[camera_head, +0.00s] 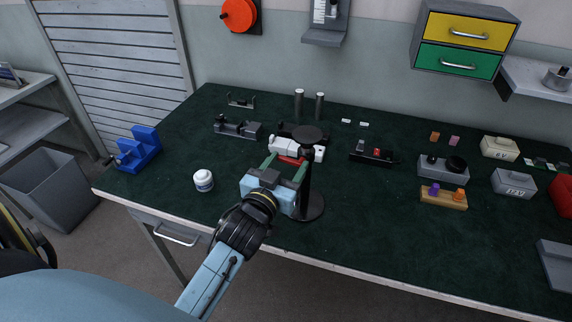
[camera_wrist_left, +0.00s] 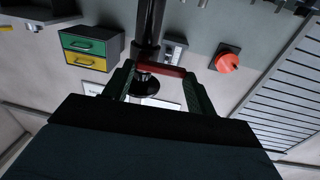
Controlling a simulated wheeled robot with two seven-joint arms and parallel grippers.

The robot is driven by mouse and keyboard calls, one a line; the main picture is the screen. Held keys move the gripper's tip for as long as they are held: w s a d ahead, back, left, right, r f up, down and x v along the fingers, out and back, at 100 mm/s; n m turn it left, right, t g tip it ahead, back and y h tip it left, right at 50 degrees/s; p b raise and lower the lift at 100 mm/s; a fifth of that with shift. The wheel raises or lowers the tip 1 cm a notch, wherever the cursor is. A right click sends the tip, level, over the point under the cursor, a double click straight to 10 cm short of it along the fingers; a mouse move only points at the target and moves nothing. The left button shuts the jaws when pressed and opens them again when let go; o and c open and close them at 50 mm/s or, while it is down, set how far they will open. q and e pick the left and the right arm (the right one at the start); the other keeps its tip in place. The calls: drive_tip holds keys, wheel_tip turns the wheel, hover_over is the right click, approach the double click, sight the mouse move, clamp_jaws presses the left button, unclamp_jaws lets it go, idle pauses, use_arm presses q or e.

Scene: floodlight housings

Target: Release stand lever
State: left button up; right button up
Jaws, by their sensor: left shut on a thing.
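A black stand (camera_head: 307,180) with a round top and round base stands near the table's front edge. My left gripper (camera_head: 287,163) reaches in from the front, beside the stand's post. Its two green fingers are shut on a red lever (camera_head: 291,160), which is partly hidden by the fingers and the post. In the left wrist view the red lever (camera_wrist_left: 172,71) lies between the fingertips, next to the black post (camera_wrist_left: 150,30). A white part (camera_head: 290,148) is just behind the lever; how it meets the stand is unclear. My right gripper is not in view.
A white jar (camera_head: 203,180) is left of my gripper. A blue vise (camera_head: 140,150) is at the left edge. Two grey cylinders (camera_head: 299,103) stand behind. A black fixture with a red button (camera_head: 373,153) is to the right.

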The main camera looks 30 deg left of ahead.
sight(308, 150)
use_arm(q)
drive_tip(key=m+p, duration=0.2)
drive_tip(key=m, duration=0.2)
drive_tip(key=d+r+m+p, duration=0.1)
drive_tip(key=m+p, duration=0.1)
drive_tip(key=m, duration=0.2)
drive_tip(key=d+r+m+p, duration=0.1)
drive_tip(key=m+p, duration=0.1)
drive_tip(key=m, duration=0.3)
drive_tip(key=shift+w, duration=0.15)
drive_tip(key=shift+d+f+m, duration=0.1)
drive_tip(key=shift+d+m, duration=0.15)
drive_tip(key=shift+m, duration=0.9)
drive_tip(key=shift+d+f+m, duration=0.1)
drive_tip(key=shift+d+m, duration=0.1)
drive_tip(key=shift+m, duration=0.95)
drive_tip(key=o, duration=1)
drive_tip(key=shift+c, duration=0.2)
drive_tip(key=shift+r, duration=0.1)
drive_tip(key=shift+d, duration=0.1)
